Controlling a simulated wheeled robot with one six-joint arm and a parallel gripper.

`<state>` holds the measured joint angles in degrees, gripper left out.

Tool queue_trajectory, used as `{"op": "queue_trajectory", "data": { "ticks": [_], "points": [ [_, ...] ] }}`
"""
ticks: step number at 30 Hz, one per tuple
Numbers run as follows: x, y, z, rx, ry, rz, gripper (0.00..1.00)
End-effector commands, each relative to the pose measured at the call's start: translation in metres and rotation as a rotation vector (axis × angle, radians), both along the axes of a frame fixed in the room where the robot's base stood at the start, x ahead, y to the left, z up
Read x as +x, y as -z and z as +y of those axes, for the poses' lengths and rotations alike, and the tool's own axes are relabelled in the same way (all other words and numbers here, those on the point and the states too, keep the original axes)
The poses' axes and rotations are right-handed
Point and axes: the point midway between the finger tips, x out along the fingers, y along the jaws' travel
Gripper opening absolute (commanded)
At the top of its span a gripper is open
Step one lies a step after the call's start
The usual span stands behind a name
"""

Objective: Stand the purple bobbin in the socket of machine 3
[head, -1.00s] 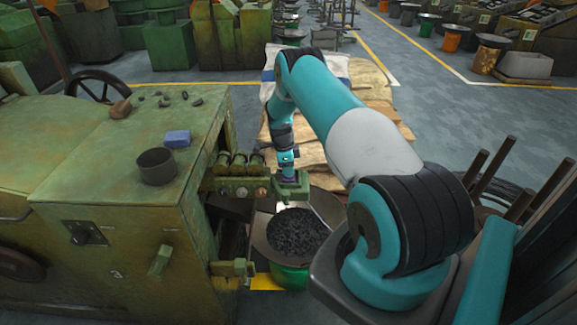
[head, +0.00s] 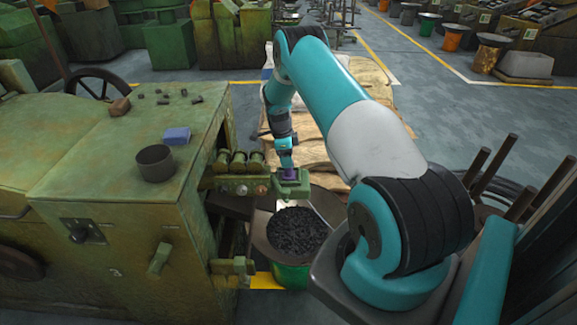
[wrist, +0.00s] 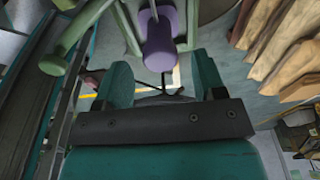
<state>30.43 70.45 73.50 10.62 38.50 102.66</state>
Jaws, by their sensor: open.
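The purple bobbin (head: 289,173) stands in the green socket block (head: 291,187) at the end of machine 3's bracket. It looks upright, but its lower end is hidden in the block. In the wrist view the purple bobbin (wrist: 161,45) lies just beyond my fingertips, apart from them. My gripper (wrist: 162,75) is open, with a teal finger on each side and nothing between them. In the head view my gripper (head: 286,157) is small, just above the bobbin. Machine 3 (head: 125,225) is the green machine at left, with a 3 on its front.
A bowl of dark bits (head: 297,232) stands below the socket on a green base. A dark cup (head: 156,164), a blue block (head: 177,136) and small loose pieces lie on the machine top. Brown sacks (head: 318,150) lie behind the arm. Open floor is at right.

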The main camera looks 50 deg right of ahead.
Motion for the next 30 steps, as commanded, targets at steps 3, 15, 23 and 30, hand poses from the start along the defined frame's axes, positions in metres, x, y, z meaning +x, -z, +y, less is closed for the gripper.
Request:
{"op": "queue_trajectory", "data": {
  "ticks": [3, 15, 23, 30],
  "points": [
    [0.004, -0.026, 0.003, -0.002, -0.002, -0.003, 0.64],
    [0.009, -0.078, 0.008, -0.001, 0.000, 0.000, 0.64],
    [0.026, -0.136, 0.078, 0.054, -0.365, -0.034, 0.64],
    [-0.016, -0.248, 0.265, 0.173, -1.362, -0.126, 0.64]
  ]
}}
